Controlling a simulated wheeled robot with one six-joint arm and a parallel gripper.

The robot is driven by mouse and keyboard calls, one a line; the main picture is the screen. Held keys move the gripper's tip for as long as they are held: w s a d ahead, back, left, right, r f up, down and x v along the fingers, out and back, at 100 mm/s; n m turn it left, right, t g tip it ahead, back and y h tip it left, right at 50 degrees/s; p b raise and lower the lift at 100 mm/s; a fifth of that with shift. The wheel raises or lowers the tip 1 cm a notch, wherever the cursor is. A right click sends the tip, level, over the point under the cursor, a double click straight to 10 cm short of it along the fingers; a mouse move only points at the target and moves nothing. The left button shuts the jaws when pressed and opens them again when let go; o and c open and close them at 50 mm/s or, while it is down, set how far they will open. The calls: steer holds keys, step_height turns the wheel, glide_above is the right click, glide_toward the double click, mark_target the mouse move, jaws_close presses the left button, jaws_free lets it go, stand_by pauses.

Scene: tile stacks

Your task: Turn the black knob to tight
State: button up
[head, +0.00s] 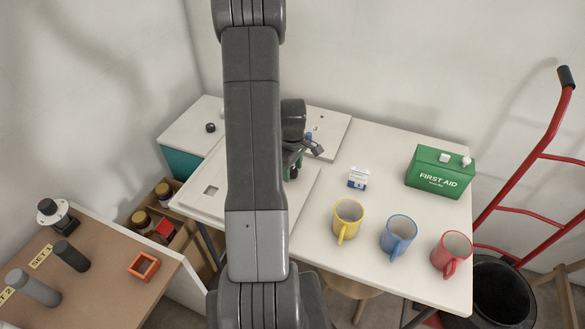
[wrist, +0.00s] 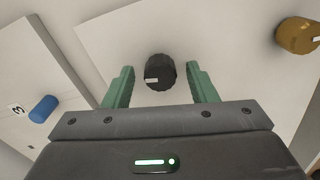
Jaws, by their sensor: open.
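The black knob (wrist: 160,72) is in the wrist view, on a white panel (wrist: 115,45). It has a ribbed side and a small white mark too small to read. My gripper (wrist: 160,70) is open, with one green finger on each side of the knob and a visible gap on both sides. In the head view my gripper (head: 293,168) is low over the white table, partly hidden behind my arm. The knob between the fingers cannot be made out there. Any tight marking is not visible.
A brown-yellow knob (wrist: 298,36) lies right in the wrist view, a blue peg (wrist: 44,108) left. In the head view, a small black knob (head: 210,128) sits on a teal box (head: 185,163). Mugs (head: 398,236) and a first aid box (head: 440,172) stand right.

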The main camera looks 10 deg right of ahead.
steer(key=shift+f, duration=0.2)
steer(key=shift+c, duration=0.2)
steer(key=c, duration=0.9)
steer(key=shift+c, duration=0.2)
